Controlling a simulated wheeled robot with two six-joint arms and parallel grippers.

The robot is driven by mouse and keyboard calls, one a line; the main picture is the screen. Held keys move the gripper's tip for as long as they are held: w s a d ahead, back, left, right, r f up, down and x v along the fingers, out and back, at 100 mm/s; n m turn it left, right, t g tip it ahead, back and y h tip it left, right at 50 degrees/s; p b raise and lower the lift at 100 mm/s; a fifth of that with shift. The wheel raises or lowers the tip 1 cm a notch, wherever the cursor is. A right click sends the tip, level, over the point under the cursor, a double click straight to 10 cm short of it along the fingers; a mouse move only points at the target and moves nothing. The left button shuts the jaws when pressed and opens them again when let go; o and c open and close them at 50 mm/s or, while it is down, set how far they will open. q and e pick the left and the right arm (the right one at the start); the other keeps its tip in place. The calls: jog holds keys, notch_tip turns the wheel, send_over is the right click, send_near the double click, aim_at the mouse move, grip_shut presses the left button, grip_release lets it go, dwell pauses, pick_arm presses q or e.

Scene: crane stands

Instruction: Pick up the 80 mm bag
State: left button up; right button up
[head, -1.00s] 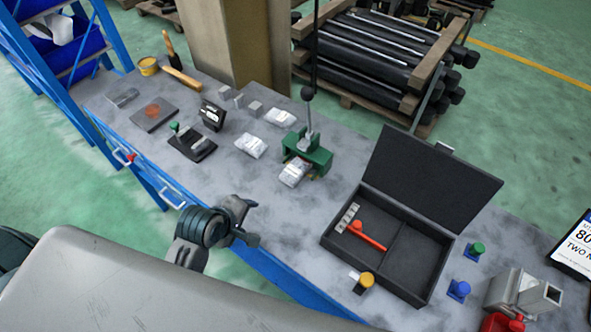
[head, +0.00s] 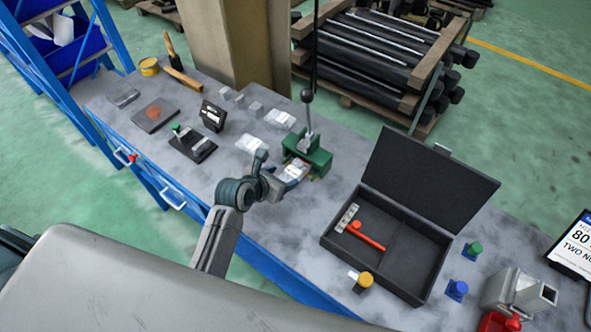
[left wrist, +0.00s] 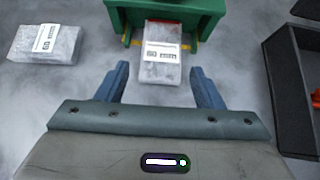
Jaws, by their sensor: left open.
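A clear bag with a white label (head: 295,169) lies at the foot of the green press; in the left wrist view this bag (left wrist: 161,52) is straight ahead, between the fingertips in the picture. A second labelled bag (head: 251,144) lies to its left and also shows in the left wrist view (left wrist: 45,44). A third bag (head: 279,118) lies further back. The size print on the bags is too small to read surely. My left gripper (head: 274,173) is open and empty, just short of the bag at the press. My right gripper is not in view.
The green press (head: 308,152) with its upright lever stands right behind the bag. An open black case (head: 333,239) with a red-handled tool lies to the right. A black stand (head: 192,145) and a small display (head: 212,116) are left. A tablet (head: 575,245) reads "80".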

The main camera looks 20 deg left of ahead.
aim_at(292, 172)
pick_arm(q)
jog(key=shift+x, duration=0.85)
jog(key=shift+w+d+f+p, duration=0.2)
jog(key=shift+w+p, duration=0.2)
jog(key=shift+p, duration=0.2)
jog(key=p+x, duration=0.1)
jog(key=x, duration=0.2)
jog(key=shift+w+d, duration=0.1)
jog(key=shift+w+d+f, duration=0.1)
jog(key=shift+w+f, duration=0.25)
jog(key=shift+f, duration=0.05)
jog(key=shift+c, duration=0.9)
jog(key=c, duration=0.8)
jog(key=shift+s+r, duration=0.1)
jog(key=shift+r, duration=0.05)
